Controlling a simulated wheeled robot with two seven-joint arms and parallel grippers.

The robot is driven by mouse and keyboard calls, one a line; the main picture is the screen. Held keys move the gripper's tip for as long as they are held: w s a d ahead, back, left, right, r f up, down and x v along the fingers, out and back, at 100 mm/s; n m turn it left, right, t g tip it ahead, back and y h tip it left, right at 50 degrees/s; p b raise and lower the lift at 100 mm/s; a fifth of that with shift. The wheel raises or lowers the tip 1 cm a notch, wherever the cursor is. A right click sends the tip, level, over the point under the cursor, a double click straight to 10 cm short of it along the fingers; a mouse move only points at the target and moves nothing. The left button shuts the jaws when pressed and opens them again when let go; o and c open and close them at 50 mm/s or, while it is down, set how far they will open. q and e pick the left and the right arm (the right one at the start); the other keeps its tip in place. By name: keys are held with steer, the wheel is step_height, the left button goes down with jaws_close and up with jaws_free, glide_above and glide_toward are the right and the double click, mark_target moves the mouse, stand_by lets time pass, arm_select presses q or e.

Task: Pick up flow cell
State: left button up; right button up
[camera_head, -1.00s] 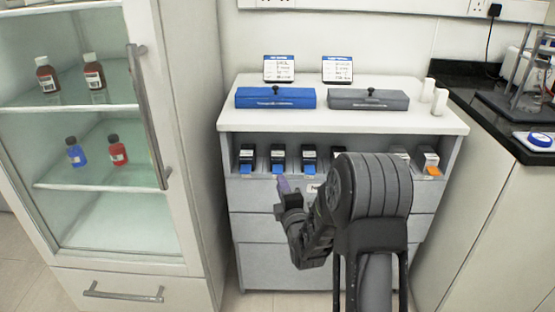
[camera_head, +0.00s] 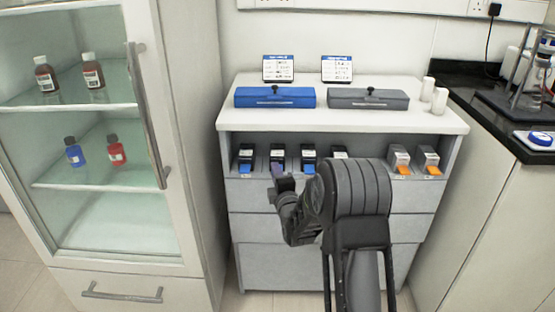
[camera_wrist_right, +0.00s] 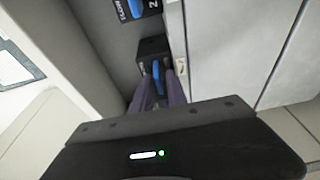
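Several small black units with blue tabs stand in the open shelf bay, and I take these to be the flow cells. The second from the left (camera_head: 277,155) is right behind my right gripper (camera_head: 277,174). In the right wrist view, a black unit (camera_wrist_right: 151,46) has its blue tab (camera_wrist_right: 157,72) between or just beyond the purple fingertips of my right gripper (camera_wrist_right: 162,88). The fingers are apart, and I cannot tell if they touch the tab. The unit sits in the bay. My left gripper is not in view.
Two units with orange tabs (camera_head: 428,158) stand at the bay's right. A blue case (camera_head: 275,98) and a grey case (camera_head: 367,100) lie on the cabinet top (camera_head: 330,119). A glass-door fridge (camera_head: 190,200) stands left, a dark counter (camera_head: 480,105) right.

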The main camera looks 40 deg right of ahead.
stand_by(0.5)
jaws_close()
stand_by(1.3)
